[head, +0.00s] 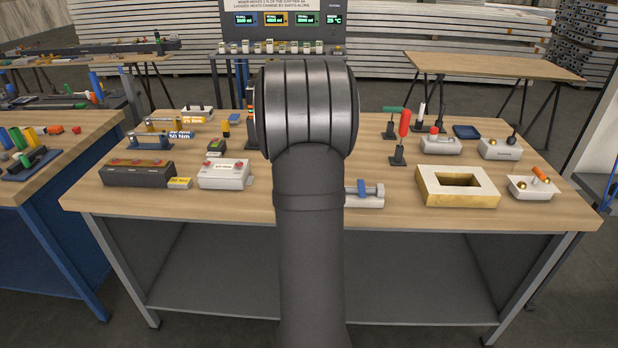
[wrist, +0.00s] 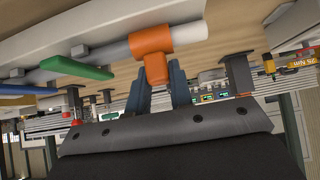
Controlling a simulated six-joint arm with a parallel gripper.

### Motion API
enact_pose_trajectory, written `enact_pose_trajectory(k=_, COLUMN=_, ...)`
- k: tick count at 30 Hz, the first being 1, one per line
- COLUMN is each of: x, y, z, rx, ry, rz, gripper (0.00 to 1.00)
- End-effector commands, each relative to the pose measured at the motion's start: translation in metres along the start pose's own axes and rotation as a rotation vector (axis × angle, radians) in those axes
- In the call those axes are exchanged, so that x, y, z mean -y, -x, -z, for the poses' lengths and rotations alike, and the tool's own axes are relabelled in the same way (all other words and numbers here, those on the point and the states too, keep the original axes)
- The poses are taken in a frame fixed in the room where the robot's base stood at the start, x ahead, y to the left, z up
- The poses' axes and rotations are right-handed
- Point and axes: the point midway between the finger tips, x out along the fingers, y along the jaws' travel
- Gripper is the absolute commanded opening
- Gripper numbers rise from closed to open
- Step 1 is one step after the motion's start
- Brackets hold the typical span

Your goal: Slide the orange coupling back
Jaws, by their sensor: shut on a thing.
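In the wrist view the orange coupling (wrist: 160,44) is a T-shaped piece around a pale pipe (wrist: 105,54). A lighter pipe end (wrist: 190,37) sticks out on its right side. My gripper (wrist: 158,78) has its two dark blue fingers on either side of the coupling's short orange stem and is shut on it. In the head view my own arm covers the middle of the bench, so the gripper and the coupling are hidden there.
In the wrist view a green lever (wrist: 75,67) sits beside the pipe on the left.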

Motion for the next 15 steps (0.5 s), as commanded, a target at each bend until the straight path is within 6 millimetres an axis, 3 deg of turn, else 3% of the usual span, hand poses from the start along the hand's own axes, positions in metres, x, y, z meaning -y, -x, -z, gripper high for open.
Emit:
enact_pose_trajectory(k=6, x=0.028, y=0.0, z=0.0, rx=0.0, ry=0.003, rz=0.002, gripper=0.0)
enact_pose_trajectory(k=15, x=0.036, y=0.0, z=0.0, rx=-0.002, ry=0.001, rz=0.002, gripper=0.0)
